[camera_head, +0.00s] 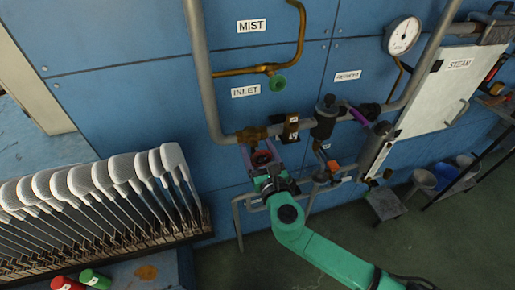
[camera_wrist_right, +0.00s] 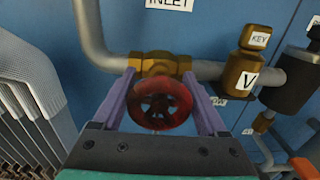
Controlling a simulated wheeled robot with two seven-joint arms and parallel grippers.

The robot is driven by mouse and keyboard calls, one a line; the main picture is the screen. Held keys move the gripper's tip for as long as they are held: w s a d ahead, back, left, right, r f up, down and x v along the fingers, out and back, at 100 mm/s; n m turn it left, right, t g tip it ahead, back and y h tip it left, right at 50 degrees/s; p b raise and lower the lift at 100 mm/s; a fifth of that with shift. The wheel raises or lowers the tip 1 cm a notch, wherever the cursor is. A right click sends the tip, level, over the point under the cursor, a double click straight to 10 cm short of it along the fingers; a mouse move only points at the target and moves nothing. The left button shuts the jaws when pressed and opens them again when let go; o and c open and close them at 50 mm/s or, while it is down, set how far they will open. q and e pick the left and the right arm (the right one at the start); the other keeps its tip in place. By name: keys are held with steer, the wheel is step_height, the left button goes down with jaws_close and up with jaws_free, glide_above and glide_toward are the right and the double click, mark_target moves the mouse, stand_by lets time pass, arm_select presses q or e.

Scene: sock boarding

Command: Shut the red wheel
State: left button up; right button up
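The red wheel (camera_wrist_right: 161,104) is a round handwheel on a brass valve (camera_wrist_right: 160,65) in the pipe under the INLET label. It fills the middle of the right wrist view. In the head view the red wheel (camera_head: 262,158) is small and partly hidden by my right gripper (camera_head: 258,148). The purple fingers of my right gripper (camera_wrist_right: 160,76) stand one on each side of the wheel. They are open, with a narrow gap showing between each finger and the rim. My left gripper is not in view.
A green knob (camera_head: 278,84) is on the copper pipe above. A brass KEY valve (camera_wrist_right: 241,74) sits to the right of the wheel. A rack of sock forms (camera_head: 100,247) stands at left. A white STEAM door (camera_head: 435,92) and a gauge (camera_head: 403,36) are at right.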

steer(key=shift+m, duration=0.3)
steer(key=m+b, duration=0.1)
steer(key=m, duration=0.1)
steer(key=shift+f+m, duration=0.1)
steer(key=shift+m, duration=0.2)
steer(key=shift+d+m+b, duration=0.1)
steer(key=shift+m+b, duration=0.7)
steer(key=shift+m, duration=1)
steer(key=o, duration=1.3)
